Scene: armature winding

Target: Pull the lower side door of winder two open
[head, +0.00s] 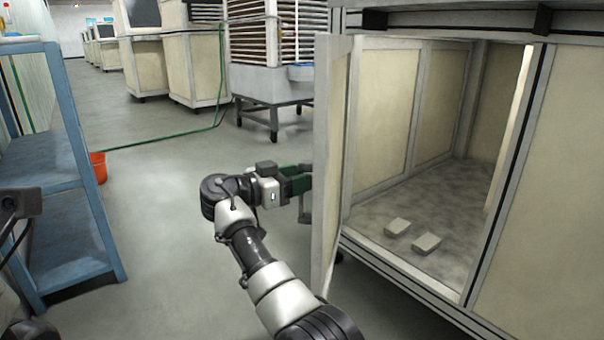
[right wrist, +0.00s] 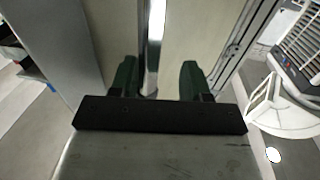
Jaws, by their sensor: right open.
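The lower side door (head: 334,160) of the winder cabinet stands swung open, seen nearly edge-on in the head view. The cabinet interior (head: 410,190) is exposed, with two small pale blocks (head: 412,234) on its floor. My right gripper (head: 303,188) is just left of the door, at about mid-height. In the right wrist view its two green fingers (right wrist: 157,80) are spread apart, with a bright metal strip (right wrist: 153,40) beyond and between them. I cannot tell whether a finger touches the door. My left gripper is not in view; a dark part of my left arm shows at the left edge.
A blue shelf rack (head: 62,180) stands at the left, with an orange bucket (head: 98,166) behind it. A winder on a grey stand (head: 272,105) and a green hose (head: 165,137) are farther back. The floor between rack and door is clear.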

